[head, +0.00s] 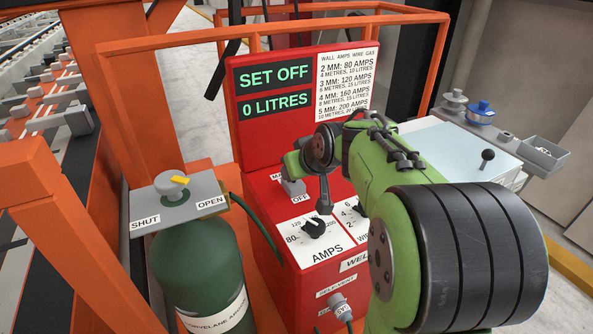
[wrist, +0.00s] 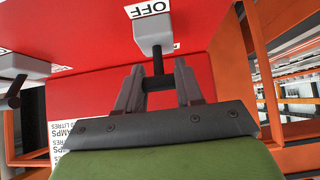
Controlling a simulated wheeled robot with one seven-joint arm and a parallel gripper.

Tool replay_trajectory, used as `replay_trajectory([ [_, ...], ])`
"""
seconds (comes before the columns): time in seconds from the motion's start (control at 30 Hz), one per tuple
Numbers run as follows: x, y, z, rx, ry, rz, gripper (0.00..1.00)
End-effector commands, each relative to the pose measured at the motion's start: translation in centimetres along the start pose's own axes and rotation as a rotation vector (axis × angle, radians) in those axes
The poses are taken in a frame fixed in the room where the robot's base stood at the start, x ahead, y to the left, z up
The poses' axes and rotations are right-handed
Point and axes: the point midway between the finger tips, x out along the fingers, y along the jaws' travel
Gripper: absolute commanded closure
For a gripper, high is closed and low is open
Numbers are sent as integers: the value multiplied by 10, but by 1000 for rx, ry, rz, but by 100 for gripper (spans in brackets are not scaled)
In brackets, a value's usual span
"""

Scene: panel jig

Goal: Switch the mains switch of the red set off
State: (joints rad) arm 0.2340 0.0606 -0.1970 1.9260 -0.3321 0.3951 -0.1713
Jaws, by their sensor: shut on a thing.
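The red set (head: 265,135) stands in the middle of the head view, and its screen (head: 273,75) reads "SET OFF" and "0 LITRES". Its mains switch has a grey base (head: 293,187) beside an OFF label (head: 300,198); my arm partly hides it. In the wrist view the grey switch base (wrist: 152,35) sits below the OFF label (wrist: 147,9), with a dark lever (wrist: 157,67) reaching down from it. My gripper (wrist: 159,84) is shut on this lever, one finger on each side. The fingertips cannot be made out clearly in the head view.
An amps knob (head: 314,228) sits in front of the switch. Orange rails (head: 120,90) frame the set. A pale table (head: 450,150) with small parts is at the right.

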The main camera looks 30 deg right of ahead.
Motion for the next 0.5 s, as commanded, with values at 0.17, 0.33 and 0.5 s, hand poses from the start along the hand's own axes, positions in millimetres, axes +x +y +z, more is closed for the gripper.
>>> replay_trajectory([
  [0.17, 0, 0, 0, 0, -1, -1, 50],
  [0.33, 0, 0, 0, 0, -1, 0, 38],
  [0.5, -1, 0, 0, 0, 0, 0, 38],
])
